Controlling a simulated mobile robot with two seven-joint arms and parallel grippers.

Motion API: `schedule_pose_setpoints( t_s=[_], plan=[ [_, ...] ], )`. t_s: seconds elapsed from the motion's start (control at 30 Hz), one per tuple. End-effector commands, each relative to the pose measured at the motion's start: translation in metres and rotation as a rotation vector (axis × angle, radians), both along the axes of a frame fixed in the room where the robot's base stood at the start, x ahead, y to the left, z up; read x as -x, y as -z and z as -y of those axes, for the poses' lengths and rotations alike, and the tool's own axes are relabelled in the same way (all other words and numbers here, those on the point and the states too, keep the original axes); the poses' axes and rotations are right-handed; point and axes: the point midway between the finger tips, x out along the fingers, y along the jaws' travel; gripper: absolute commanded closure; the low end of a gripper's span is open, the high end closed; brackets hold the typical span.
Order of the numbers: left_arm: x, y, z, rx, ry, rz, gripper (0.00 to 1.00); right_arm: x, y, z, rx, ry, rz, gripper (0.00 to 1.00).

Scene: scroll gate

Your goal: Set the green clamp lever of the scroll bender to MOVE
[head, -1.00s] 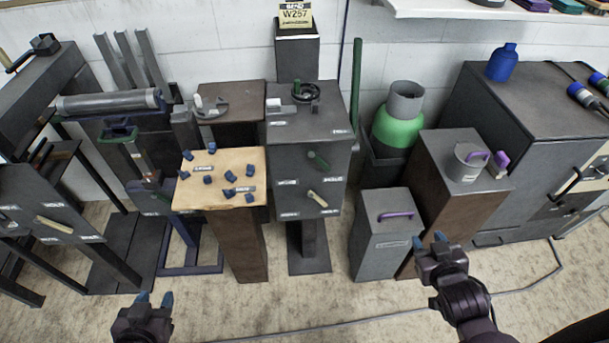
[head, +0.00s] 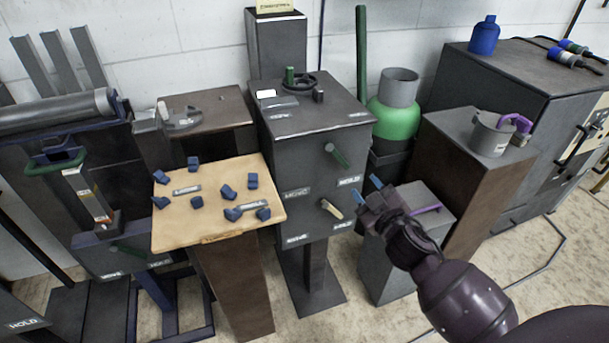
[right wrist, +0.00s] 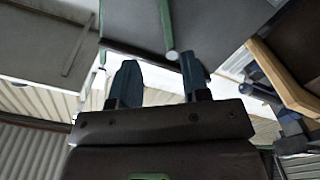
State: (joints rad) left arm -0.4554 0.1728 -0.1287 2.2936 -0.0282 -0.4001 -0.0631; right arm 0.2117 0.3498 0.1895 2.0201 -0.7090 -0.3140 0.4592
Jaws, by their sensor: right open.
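The scroll bender (head: 310,125) is the dark grey box on a post in the middle of the head view. Its green clamp lever (head: 337,154) is on the front face and slants down to the right, its end toward the HOLD label (head: 349,181). The MOVE label (head: 296,193) is lower left of it. My right gripper (head: 367,190) is open and empty, just right of the front face, below and right of the lever. In the right wrist view a green bar (right wrist: 166,25), apparently this lever, ends between and beyond the fingertips (right wrist: 160,75). My left gripper is out of view.
A cream lever (head: 331,208) is below the green one, close to my right gripper. A wooden-topped stand (head: 220,225) with several blue blocks stands at the left front. A grey box with a purple handle (head: 400,265) stands behind my right forearm.

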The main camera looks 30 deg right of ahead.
Motion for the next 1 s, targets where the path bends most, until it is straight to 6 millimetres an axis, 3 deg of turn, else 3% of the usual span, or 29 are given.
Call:
schedule_pose_setpoints(
  t_s=[0.03, 0.27, 0.7, 1.0],
  plan=[
    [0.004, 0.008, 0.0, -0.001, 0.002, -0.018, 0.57, -0.002, 0.01, 0.001, 0.008, 0.001, -0.005, 0.57],
    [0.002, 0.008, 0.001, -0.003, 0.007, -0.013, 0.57, -0.015, 0.004, 0.004, 0.017, 0.001, 0.012, 0.57],
    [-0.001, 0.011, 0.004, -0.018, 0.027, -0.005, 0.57, -0.082, 0.007, 0.02, 0.017, 0.0, 0.008, 0.57],
    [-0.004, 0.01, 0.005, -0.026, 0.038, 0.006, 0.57, -0.109, 0.005, 0.027, 0.017, 0.002, 0.009, 0.57]
  ],
)
